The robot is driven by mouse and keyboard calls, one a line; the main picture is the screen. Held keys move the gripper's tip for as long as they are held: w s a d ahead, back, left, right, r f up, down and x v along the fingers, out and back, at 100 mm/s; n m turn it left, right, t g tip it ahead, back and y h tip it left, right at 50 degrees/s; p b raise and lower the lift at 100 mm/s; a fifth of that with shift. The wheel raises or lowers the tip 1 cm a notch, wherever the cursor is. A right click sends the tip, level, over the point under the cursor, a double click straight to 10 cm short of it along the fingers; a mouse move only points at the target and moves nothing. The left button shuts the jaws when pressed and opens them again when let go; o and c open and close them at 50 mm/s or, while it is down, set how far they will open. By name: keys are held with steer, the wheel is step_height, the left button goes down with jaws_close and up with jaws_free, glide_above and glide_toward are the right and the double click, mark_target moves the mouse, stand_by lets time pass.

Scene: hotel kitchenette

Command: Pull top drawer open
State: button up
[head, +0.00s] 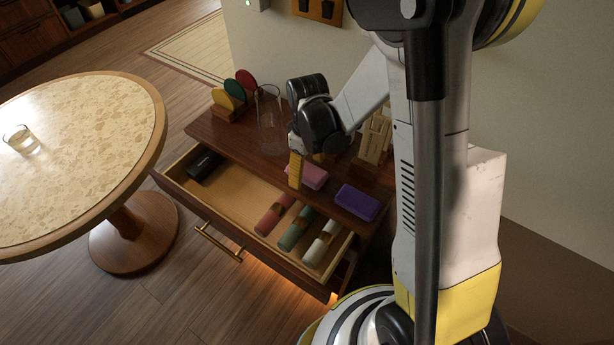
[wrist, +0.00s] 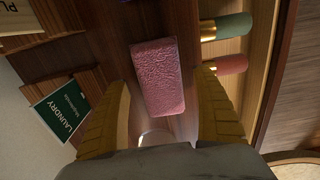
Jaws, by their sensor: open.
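The top drawer (head: 225,192) of the wooden cabinet stands pulled out in the head view, with its inside showing. A brass bar handle (head: 217,243) is at its front. A black case (head: 204,166) lies at its left end, and red (head: 274,215), green (head: 297,229) and white (head: 322,244) rolls lie at its right end. My gripper (head: 306,172) is over the cabinet top, away from the handle, with its yellow fingers apart. In the wrist view, my gripper (wrist: 163,80) is open, with a pink block (wrist: 157,75) showing between the fingers; I cannot tell whether they touch it.
On the cabinet top (head: 228,133) are a purple block (head: 357,202), a clear pitcher (head: 270,122), coloured discs in a holder (head: 235,90) and a card rack (head: 374,138). A round table (head: 150,150) with a glass (head: 21,140) stands left. Floor (head: 230,310) before the drawer is clear.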

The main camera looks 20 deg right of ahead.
steer(key=shift+f, duration=0.35)
steer(key=shift+r, duration=0.1)
steer(key=shift+c, duration=0.2)
